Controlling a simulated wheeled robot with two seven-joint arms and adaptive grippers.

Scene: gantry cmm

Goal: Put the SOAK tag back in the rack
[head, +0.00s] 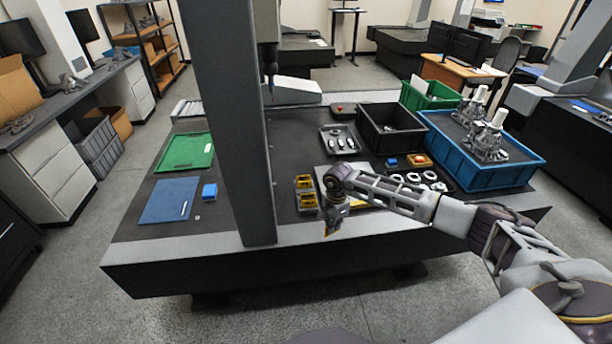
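My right gripper (332,224) points down at the front edge of the table (235,225). A small orange-yellow bit shows at its fingertips. I cannot tell whether that is a tag or part of the gripper, or whether the fingers are open or shut. A small yellow rack-like holder (305,190) stands just left of and behind the gripper. A yellow strip (357,204) lies partly hidden behind my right arm. No SOAK lettering is readable, so I cannot pick out the SOAK tag. My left gripper is not in view.
A grey upright column (232,120) stands left of the gripper. A blue mat (168,201), small blue block (209,191) and green tray (186,151) lie beyond it. A black bin (391,141), blue crate (521,178) and green crate (412,97) stand at the back right.

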